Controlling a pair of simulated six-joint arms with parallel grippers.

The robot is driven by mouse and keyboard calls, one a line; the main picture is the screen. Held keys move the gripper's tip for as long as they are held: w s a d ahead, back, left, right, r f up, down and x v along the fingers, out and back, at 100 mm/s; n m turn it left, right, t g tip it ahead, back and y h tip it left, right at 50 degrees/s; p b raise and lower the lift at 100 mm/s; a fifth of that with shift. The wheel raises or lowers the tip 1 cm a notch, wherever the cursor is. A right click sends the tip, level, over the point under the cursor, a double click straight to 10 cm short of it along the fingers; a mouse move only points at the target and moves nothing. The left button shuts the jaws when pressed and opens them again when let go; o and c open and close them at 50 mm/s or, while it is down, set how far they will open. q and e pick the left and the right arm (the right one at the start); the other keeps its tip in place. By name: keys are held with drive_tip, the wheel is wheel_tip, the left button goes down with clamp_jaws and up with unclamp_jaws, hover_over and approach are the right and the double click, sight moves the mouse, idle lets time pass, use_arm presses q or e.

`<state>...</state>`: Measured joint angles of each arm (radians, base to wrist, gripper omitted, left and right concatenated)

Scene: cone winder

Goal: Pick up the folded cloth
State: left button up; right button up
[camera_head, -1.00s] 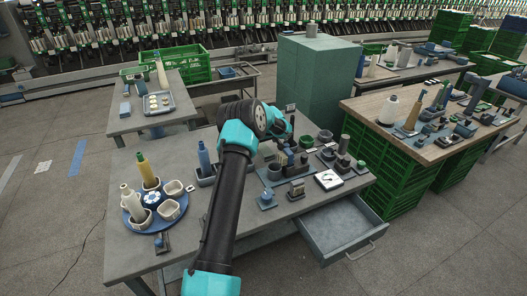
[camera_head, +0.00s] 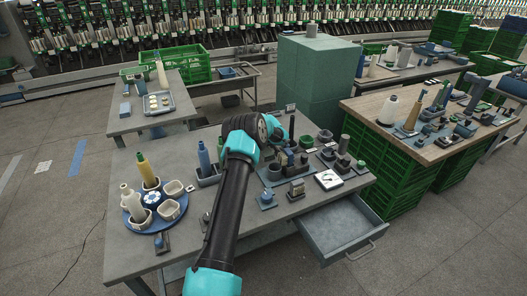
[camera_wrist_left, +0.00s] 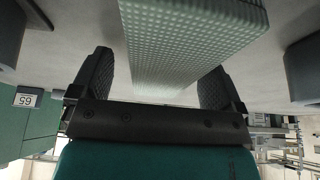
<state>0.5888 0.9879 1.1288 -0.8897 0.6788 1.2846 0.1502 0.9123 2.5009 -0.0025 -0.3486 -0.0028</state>
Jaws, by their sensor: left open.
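The folded cloth (camera_wrist_left: 185,40) shows in the left wrist view as a pale green, dotted, block-like shape at the top and middle. My left gripper (camera_wrist_left: 158,64) is open, with one dark finger on each side of the cloth's narrower part. Gaps show between the fingers and the cloth, and I cannot tell how deep it sits between them. In the head view my left arm reaches over the grey workbench (camera_head: 125,243), and its wrist hides part of the top. I cannot make out the cloth there. My right gripper is not in view.
A blue round tray (camera_head: 136,221) with bottles and cups is left of my arm. A blue bottle (camera_head: 204,158) in a holder stands close to the arm. Small fixtures and a white dial (camera_head: 328,180) crowd the right side. An open drawer (camera_head: 340,232) juts out in front.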

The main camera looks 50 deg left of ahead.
use_arm(q)
drive_tip(key=c, duration=1)
drive_tip(key=shift+r, duration=0.15)
wheel_tip(320, 180, up, 10)
idle(0.3)
idle(0.4)
